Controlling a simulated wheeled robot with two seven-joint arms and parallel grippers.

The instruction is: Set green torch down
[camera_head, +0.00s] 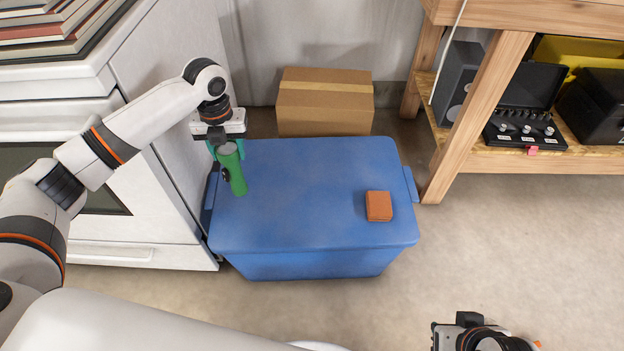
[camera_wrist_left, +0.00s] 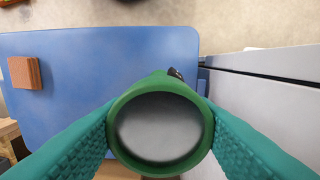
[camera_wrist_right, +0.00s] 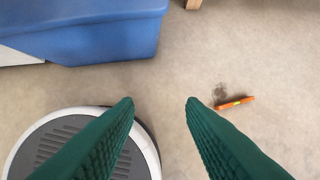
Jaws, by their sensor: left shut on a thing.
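The green torch (camera_head: 236,175) is over the left part of the blue bin's lid (camera_head: 300,215). My left gripper (camera_head: 227,150) is shut on it near its wide lens end. The torch's lower end points toward the lid; I cannot tell whether it touches. In the left wrist view the round lens end of the torch (camera_wrist_left: 160,132) faces the camera between the teal fingers, hiding most of its body. My right gripper (camera_wrist_right: 160,102) is open and empty above the floor; only part of it shows at the bottom of the head view.
A brown block (camera_head: 378,206) lies on the lid's right side. A cardboard box (camera_head: 325,112) stands behind the bin. A white cabinet (camera_head: 165,100) is close on the left, a wooden shelf (camera_head: 490,90) on the right. An orange item (camera_wrist_right: 234,103) lies on the floor. The lid's middle is clear.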

